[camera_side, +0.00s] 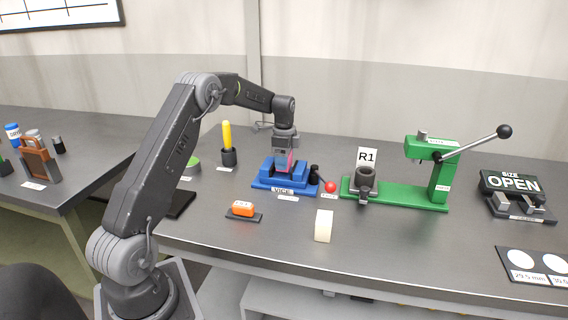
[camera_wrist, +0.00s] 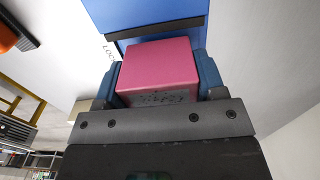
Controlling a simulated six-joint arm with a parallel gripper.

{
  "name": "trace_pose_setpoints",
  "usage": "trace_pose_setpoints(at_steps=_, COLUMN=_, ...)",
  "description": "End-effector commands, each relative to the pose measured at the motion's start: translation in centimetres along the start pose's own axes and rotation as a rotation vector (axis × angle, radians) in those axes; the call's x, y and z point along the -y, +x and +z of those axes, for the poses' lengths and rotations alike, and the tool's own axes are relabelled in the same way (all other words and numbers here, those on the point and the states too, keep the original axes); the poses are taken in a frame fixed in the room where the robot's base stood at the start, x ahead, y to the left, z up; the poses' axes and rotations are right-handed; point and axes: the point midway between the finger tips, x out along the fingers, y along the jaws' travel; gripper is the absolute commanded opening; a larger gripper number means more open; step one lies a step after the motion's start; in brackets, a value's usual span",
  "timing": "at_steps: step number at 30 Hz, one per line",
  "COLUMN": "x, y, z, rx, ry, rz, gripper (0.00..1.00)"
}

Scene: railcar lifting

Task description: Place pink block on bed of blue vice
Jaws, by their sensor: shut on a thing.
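The pink block (camera_wrist: 160,68) sits between the fingers of my gripper (camera_wrist: 160,85), which is shut on it. In the side view my gripper (camera_side: 285,155) points down over the blue vice (camera_side: 285,177), and a small part of the pink block (camera_side: 286,161) shows between the fingers, at the gap between the vice jaws. Whether the block touches the vice bed cannot be told, as the fingers and front jaw hide its underside. In the wrist view a blue part of the vice (camera_wrist: 150,15) lies just beyond the block.
A yellow-handled tool (camera_side: 227,140) stands behind left.

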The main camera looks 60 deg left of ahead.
Motion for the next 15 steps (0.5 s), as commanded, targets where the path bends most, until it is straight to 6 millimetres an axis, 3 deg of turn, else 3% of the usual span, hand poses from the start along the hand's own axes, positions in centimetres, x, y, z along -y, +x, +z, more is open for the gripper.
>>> trace_pose_setpoints(at_steps=4, x=0.0, y=1.6, z=0.0, rx=0.0, ry=0.0, rz=0.0, gripper=0.28)
trace_pose_setpoints(at_steps=14, x=0.0, y=1.8, z=0.0, rx=0.0, ry=0.0, rz=-0.001, gripper=0.28)
trace_pose_setpoints(at_steps=15, x=0.0, y=2.0, z=0.0, rx=0.0, ry=0.0, rz=0.001, gripper=0.65)
